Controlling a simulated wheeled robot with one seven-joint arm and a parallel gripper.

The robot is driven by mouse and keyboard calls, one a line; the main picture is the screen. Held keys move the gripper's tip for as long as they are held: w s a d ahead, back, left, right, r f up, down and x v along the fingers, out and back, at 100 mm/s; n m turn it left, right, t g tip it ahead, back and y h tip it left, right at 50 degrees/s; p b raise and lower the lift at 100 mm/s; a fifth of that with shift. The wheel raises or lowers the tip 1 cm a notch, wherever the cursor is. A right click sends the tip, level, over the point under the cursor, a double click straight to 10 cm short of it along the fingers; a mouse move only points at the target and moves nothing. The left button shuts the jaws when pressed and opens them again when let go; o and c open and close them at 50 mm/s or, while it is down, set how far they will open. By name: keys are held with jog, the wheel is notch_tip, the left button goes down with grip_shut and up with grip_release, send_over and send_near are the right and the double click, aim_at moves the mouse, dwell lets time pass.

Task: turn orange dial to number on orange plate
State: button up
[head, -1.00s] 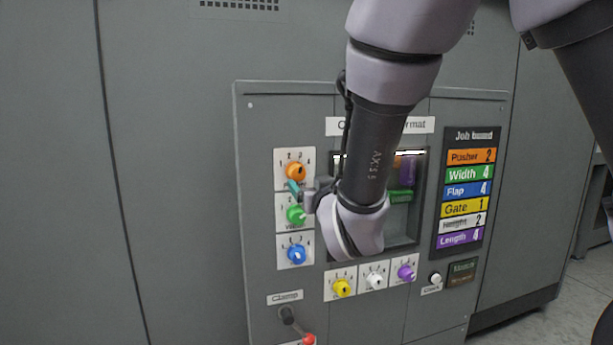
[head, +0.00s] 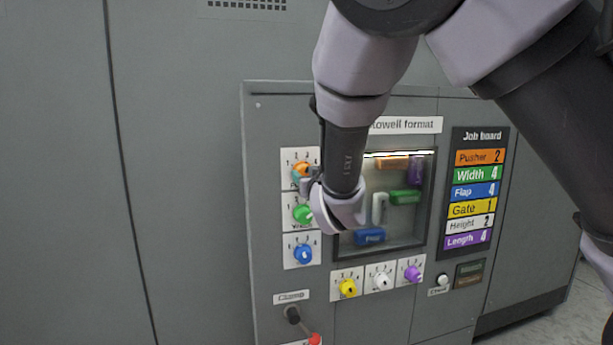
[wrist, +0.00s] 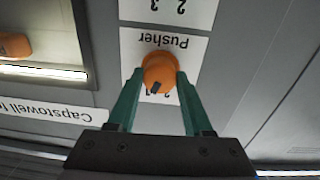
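The orange dial (head: 303,170) sits on a white card marked "Pusher" at the top of the left dial column. It also shows in the wrist view (wrist: 159,68), where the card appears upside down. Its dark pointer mark faces the number side of the card; the number it meets is partly hidden and I cannot read it surely. The orange plate (head: 475,157) on the job board reads "Pusher 2". My gripper (wrist: 160,76) has its two green fingers on either side of the orange dial. They look very close to it; I cannot tell whether they press on it.
The green dial (head: 302,213) and blue dial (head: 303,254) stand below. Yellow (head: 348,288), white (head: 381,282) and purple (head: 412,273) dials line up under the window. A red-tipped clamp lever (head: 314,339) is lower down. Open floor (head: 545,315) shows at right.

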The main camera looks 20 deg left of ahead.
grip_shut()
jog(key=n, duration=0.3)
jog(key=shift+n, duration=2.3)
jog(key=o, duration=0.7)
grip_release()
jog(key=shift+o, duration=0.2)
